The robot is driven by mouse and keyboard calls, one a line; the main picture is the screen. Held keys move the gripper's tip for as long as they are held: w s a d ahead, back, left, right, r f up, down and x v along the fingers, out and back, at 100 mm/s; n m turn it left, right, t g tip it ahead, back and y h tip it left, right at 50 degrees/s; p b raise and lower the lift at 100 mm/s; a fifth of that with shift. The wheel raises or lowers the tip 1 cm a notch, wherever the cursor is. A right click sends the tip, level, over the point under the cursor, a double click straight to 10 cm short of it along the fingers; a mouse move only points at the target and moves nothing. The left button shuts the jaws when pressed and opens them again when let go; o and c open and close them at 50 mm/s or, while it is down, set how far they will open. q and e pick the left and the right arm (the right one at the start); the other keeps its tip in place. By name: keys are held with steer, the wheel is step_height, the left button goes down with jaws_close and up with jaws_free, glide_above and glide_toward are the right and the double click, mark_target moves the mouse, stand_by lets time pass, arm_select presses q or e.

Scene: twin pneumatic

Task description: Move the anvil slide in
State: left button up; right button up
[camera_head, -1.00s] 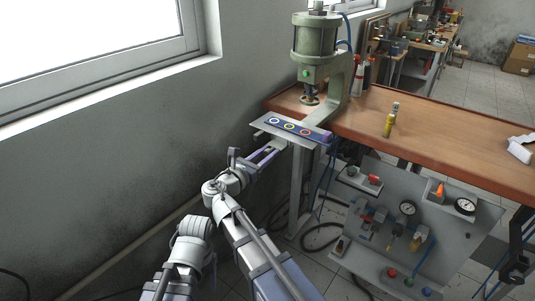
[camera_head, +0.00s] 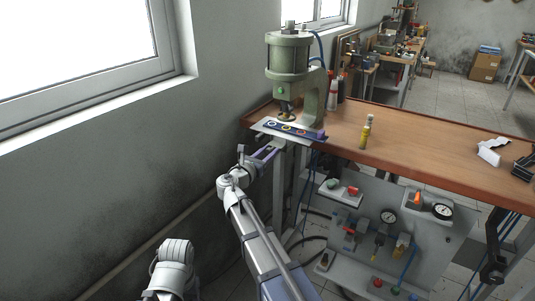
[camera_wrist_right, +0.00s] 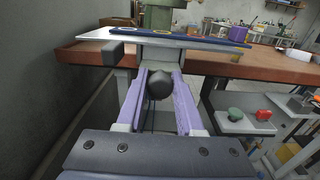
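The anvil slide (camera_head: 259,126) is a flat grey plate with a dark blue strip bearing ringed stations, under the green press (camera_head: 287,58). Its ringed strip lies near the press ram (camera_head: 286,114). In the right wrist view the plate (camera_wrist_right: 97,34) spans the top, with a dark round knob (camera_wrist_right: 160,84) in front of and below it. My right gripper (camera_head: 266,153) has its two purple fingers on either side of this knob, seemingly touching both sides. My left gripper is out of view.
The wooden bench (camera_head: 430,157) carries a yellow bottle (camera_head: 366,132) and a red-and-white bottle (camera_head: 332,92). A pneumatic panel (camera_head: 390,232) with gauges and valves hangs below the front edge. The wall with windows is close on the left.

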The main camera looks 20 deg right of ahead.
steer(key=o, duration=0.3)
steer(key=shift+w+d, duration=0.1)
steer(key=shift+o, duration=0.6)
steer(key=shift+s+a, duration=0.35)
steer(key=v, duration=0.7)
